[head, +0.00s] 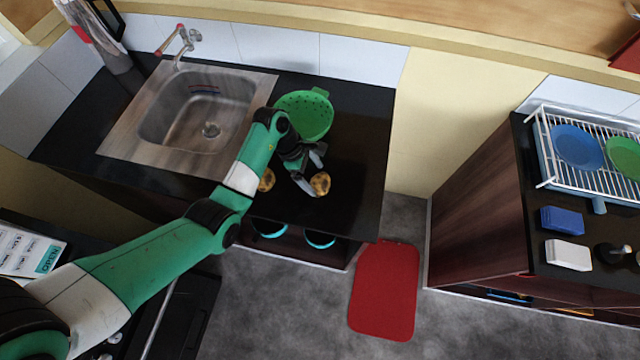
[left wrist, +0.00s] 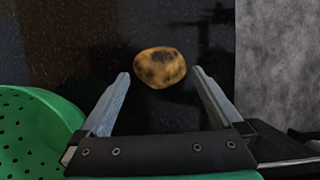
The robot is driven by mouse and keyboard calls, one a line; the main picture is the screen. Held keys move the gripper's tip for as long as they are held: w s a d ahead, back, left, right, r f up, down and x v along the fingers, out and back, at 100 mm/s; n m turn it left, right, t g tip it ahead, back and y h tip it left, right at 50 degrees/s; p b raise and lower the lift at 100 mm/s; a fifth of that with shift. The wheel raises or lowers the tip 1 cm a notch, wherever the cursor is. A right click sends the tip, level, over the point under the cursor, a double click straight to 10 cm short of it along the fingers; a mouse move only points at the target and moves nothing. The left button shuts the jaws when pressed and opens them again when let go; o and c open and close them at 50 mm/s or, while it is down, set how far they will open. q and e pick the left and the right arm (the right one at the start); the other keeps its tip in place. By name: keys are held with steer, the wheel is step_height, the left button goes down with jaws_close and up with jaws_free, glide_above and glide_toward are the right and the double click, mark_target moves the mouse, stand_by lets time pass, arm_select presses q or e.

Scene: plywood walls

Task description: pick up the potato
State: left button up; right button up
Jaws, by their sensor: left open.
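A brown, dark-blotched potato (head: 320,183) lies on the black countertop (head: 355,165), right by my left gripper. A second potato (head: 266,180) lies to its left, partly hidden by my arm. My left gripper (head: 316,177) points down at the counter with its fingers apart and nothing held. In the left wrist view the potato (left wrist: 160,67) sits just beyond and between the open fingertips of the gripper (left wrist: 160,76), with a gap on each side. My right gripper is in neither view.
A green colander (head: 307,112) stands behind the gripper and shows at the lower left of the left wrist view (left wrist: 30,130). A metal sink (head: 190,110) is to the left. The counter's right edge is close.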

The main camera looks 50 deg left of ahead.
mark_target(317, 181)
arm_select(q)
steer(key=b+x, duration=0.1)
steer(key=x, duration=0.2)
steer(key=shift+s+d+f, duration=0.1)
steer(key=shift+f, duration=0.25)
steer(key=c, duration=1.1)
steer(key=shift+r, duration=0.1)
step_height(317, 181, up, 4)
steer(key=shift+s+r+p, duration=0.1)
steer(key=shift+s+p, duration=0.05)
steer(key=shift+p, duration=0.9)
steer(key=s+a+r+p, duration=0.3)
steer(key=s+r+p, duration=0.5)
steer(key=s, duration=0.5)
steer(key=shift+a+r+p, duration=0.35)
steer(key=shift+a+p, duration=0.05)
steer(key=shift+p, duration=0.3)
steer(key=shift+s, duration=0.1)
